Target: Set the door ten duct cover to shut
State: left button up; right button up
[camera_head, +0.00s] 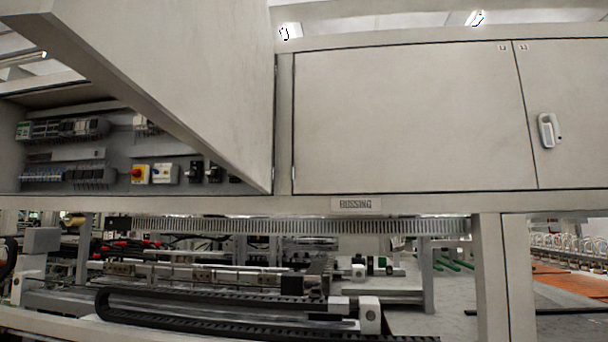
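A large light-grey cabinet door (215,75) stands swung open at the upper left, its free edge slanting toward me. Behind it the cabinet interior (100,150) shows electrical modules, wiring and a red-and-yellow rotary switch (139,174). To the right, a wide grey door panel (400,120) lies flush and shut. Beside it is another shut panel (560,85) with a white handle (547,130). I cannot read which of these is door ten; the small labels (503,46) are too small. Neither of my grippers is in view.
A slotted grey cable duct (300,225) runs below the cabinets under a nameplate (356,204). Gantry rails and a black cable chain (210,310) fill the space beneath. A grey post (490,270) stands at the right, with an orange surface (565,280) beyond.

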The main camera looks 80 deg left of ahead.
aim_at(98, 153)
jog(key=u, duration=4.2)
jog(key=i+j+z, duration=0.1)
jog(key=i+j, duration=0.15)
jog(key=i+j+z, duration=0.1)
jog(key=i+j, duration=0.15)
jog(key=j, duration=0.15)
jog(key=i+j, duration=0.2)
jog(key=j, duration=0.15)
jog(key=i+j+z, duration=0.15)
jog(key=j, duration=0.2)
jog(key=i+j+z, duration=0.1)
jog(key=i+j, duration=0.15)
jog(key=j, duration=0.15)
jog(key=i+j+z, duration=0.1)
jog(key=j, duration=0.3)
jog(key=i+j, duration=0.3)
jog(key=j+z, duration=0.05)
jog(key=j, duration=0.05)
